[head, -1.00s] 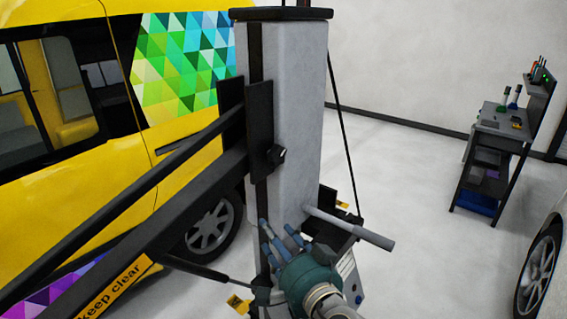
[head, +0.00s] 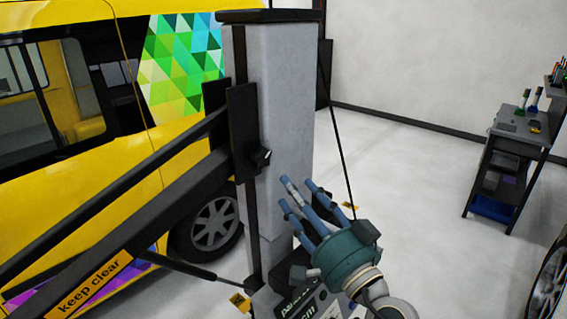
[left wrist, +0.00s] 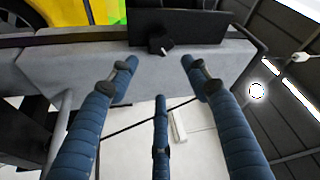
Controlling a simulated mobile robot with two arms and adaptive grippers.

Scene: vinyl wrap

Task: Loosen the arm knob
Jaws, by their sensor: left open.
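The arm knob (head: 262,157) is a small black knob with a light mark. It sits on a black plate (head: 243,130) on the grey column (head: 285,110), where the dark lift arm meets it. My left gripper (head: 302,198) has blue fingers and a teal body. It is open and empty, below and to the right of the knob, apart from it. In the left wrist view the knob (left wrist: 160,42) is beyond the fingertips, near the top middle, between the two outer fingers (left wrist: 158,75). My right gripper is not in view.
The dark arm (head: 130,215) with a "keep clear" label slants down left from the column. A yellow van (head: 110,150) stands behind it. A thin black cable (head: 340,130) runs right of the column. A tool cart (head: 510,150) stands far right, with open floor (head: 400,160) between.

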